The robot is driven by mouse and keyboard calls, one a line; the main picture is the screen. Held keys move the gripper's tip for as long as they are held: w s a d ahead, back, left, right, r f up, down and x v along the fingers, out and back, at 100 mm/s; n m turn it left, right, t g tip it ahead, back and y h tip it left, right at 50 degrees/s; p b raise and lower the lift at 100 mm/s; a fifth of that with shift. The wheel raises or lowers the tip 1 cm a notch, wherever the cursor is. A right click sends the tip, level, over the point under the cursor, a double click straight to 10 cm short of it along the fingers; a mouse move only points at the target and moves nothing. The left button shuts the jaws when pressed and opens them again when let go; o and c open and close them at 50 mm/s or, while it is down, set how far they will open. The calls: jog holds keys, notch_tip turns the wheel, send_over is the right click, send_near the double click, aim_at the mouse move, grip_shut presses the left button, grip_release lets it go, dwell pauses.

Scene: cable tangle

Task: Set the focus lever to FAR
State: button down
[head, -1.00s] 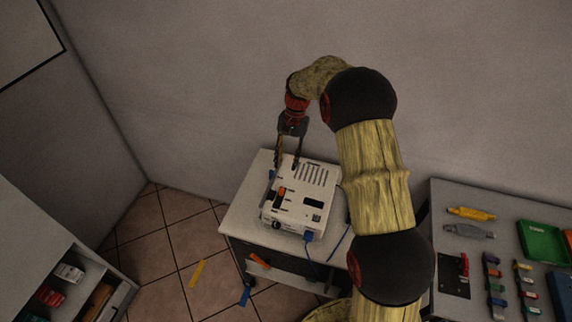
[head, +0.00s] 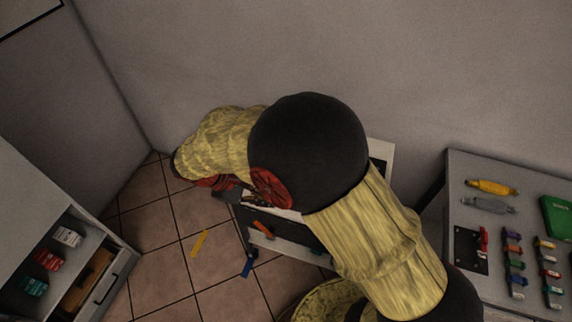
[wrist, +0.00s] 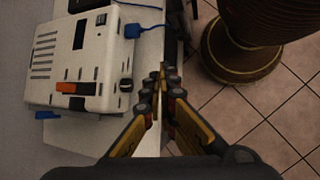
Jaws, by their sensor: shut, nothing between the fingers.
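A white projector-like box (wrist: 52,62) stands on the cart top, at the left of the wrist view. An orange slider (wrist: 66,88), which looks like the focus lever, sits at the left part of a dark slot (wrist: 87,88) in its top. No FAR label is readable. My gripper (wrist: 162,72) is shut and empty, to the right of the box and apart from the slider. In the head view my arm hides most of the box and the slider.
A blue plug and cable (wrist: 134,30) leave the box near my fingers. A blue piece (wrist: 47,115) lies beside the box. Tiled floor (wrist: 235,120) is open at the right. In the head view a side table (head: 457,166) holds several coloured parts; a shelf unit (head: 45,215) stands left.

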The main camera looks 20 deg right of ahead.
jog(key=w+d+n+t+b, duration=0.2)
jog(key=w+d+n+t, duration=0.1)
jog(key=n, duration=0.8)
jog(key=w+d+f+n+t+b, duration=0.1)
jog(key=w+d+n+t+b, duration=0.2)
jog(key=w+n, duration=0.4)
jog(key=w+d+f+n+t+h+b, duration=0.1)
jog(key=w+d+n+t, duration=0.4)
jog(key=n, duration=1.2)
jog(key=shift+w+f+t+b, duration=0.15)
jog(key=shift+f+t+b, duration=0.1)
jog(key=shift+t+b, duration=0.6)
jog(key=shift+p, duration=0.3)
